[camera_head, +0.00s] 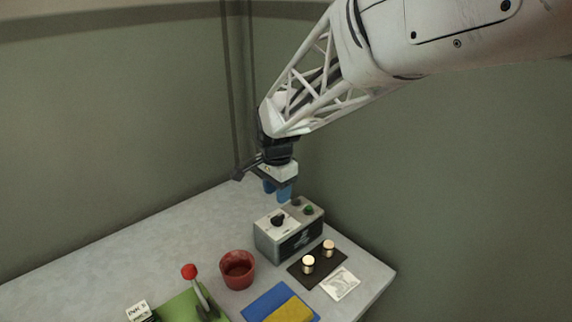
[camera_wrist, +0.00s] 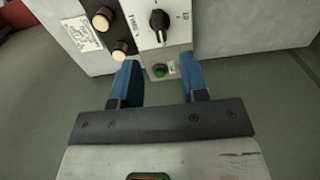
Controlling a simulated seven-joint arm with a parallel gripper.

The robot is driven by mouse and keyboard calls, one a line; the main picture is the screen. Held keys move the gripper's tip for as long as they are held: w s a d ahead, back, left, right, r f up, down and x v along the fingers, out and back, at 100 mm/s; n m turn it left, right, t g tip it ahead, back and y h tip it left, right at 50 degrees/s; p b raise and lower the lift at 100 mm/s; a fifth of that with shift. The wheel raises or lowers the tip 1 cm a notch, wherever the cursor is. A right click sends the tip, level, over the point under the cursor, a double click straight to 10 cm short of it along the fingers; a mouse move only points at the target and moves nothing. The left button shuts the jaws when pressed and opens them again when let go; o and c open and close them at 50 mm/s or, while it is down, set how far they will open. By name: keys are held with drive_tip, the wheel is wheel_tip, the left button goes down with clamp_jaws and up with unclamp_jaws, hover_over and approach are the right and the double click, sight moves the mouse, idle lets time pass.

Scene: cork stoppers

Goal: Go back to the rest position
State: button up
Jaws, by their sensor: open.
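My gripper (camera_head: 278,191) is above the table's far side, just behind and above the grey control box (camera_head: 288,234). Its two blue fingers are apart with nothing between them. In the wrist view my gripper (camera_wrist: 156,80) shows its open fingers pointing toward the box face (camera_wrist: 180,28), which carries a black knob (camera_wrist: 159,24) and a green button (camera_wrist: 160,71). In the head view the box shows a black knob (camera_head: 277,220) and a green button (camera_head: 308,210). I cannot tell the exact height of the fingers above the box.
Two cork-topped pieces (camera_head: 308,264) (camera_head: 328,248) stand on a dark mat (camera_head: 301,275), beside a white printed card (camera_head: 340,284).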

drive_tip(key=shift+d, duration=0.1)
drive_tip(key=s+d+r+n+t, duration=0.1)
drive_tip(key=s+d+r+n, duration=0.4)
drive_tip(key=s+d, duration=0.75)
drive_tip(key=s+d+r+n+t, duration=0.1)
drive_tip(key=s+d+n, duration=0.3)
drive_tip(key=s+d, duration=0.7)
drive_tip(key=s, duration=0.4)
drive_tip(key=shift+d+t, duration=0.2)
drive_tip(key=shift+t, duration=0.1)
idle(0.9)
